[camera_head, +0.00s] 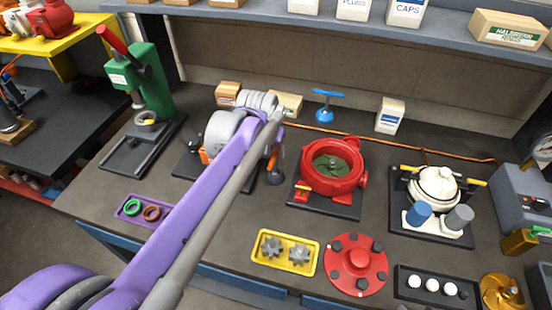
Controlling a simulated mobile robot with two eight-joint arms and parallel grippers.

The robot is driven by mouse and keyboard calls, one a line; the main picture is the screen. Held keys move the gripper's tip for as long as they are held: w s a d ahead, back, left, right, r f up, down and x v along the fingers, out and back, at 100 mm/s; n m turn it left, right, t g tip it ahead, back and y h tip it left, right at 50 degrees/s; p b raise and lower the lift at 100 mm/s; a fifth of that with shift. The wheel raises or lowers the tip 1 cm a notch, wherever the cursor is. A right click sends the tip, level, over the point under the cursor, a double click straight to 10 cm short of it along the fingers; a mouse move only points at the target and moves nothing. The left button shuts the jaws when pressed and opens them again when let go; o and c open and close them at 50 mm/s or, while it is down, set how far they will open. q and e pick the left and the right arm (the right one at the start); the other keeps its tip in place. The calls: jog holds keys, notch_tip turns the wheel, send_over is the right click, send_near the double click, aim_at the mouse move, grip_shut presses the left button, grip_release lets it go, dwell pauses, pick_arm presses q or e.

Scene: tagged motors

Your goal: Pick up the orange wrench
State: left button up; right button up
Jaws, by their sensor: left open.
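My left arm reaches in from the lower left, and my left gripper (273,160) is at its far end, pointing down over the bench and open. It is small and partly covered by my own wrist. A small orange piece (203,156) shows just left of my arm, at the foot of a pale round motor (218,133). More orange shows beside the gripper, right of my arm. My arm hides what lies between, so I cannot tell which orange part is the wrench. I see no clear hold on anything. My right gripper is out of view.
A red pump housing (332,167) stands right of the gripper, with a white motor (437,187) farther right. A yellow gear tray (285,253), a red flange (355,264) and a purple ring tray (144,211) lie near the front. A green press (150,80) stands at the left.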

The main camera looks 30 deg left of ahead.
aim_at(275, 165)
pick_arm(q)
jog(key=x, duration=0.6)
jog(key=shift+w+d+f, duration=0.2)
jog(key=shift+d, duration=0.15)
grip_shut()
dwell(1.1)
